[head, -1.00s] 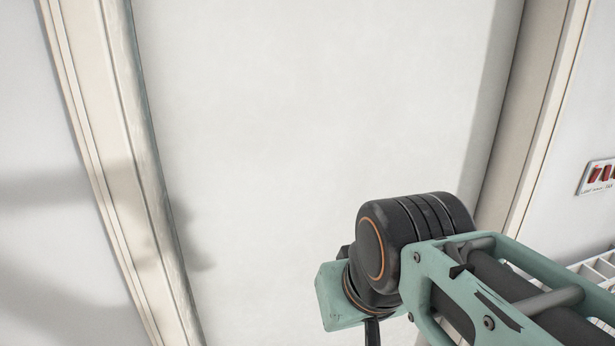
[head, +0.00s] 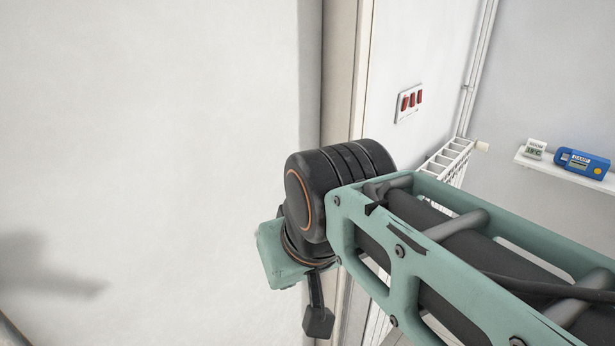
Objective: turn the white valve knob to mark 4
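A small white knob (head: 483,146) sticks out at the far top end of the white radiator (head: 447,160), near the room corner. It looks like the valve knob; its marks are too small to read. My arm crosses the lower right of the head view, well in front of the radiator, and hides much of its lower part. My gripper's fingers do not show; only a dark piece hangs below my arm's joint, and I cannot tell what it is.
A panel with red switches (head: 411,101) is on the wall above the radiator. A white shelf (head: 560,168) on the right wall holds a small white display (head: 536,148) and a blue device (head: 582,163). A pale door frame (head: 345,90) stands left of the switches, beside a broad white surface (head: 150,130).

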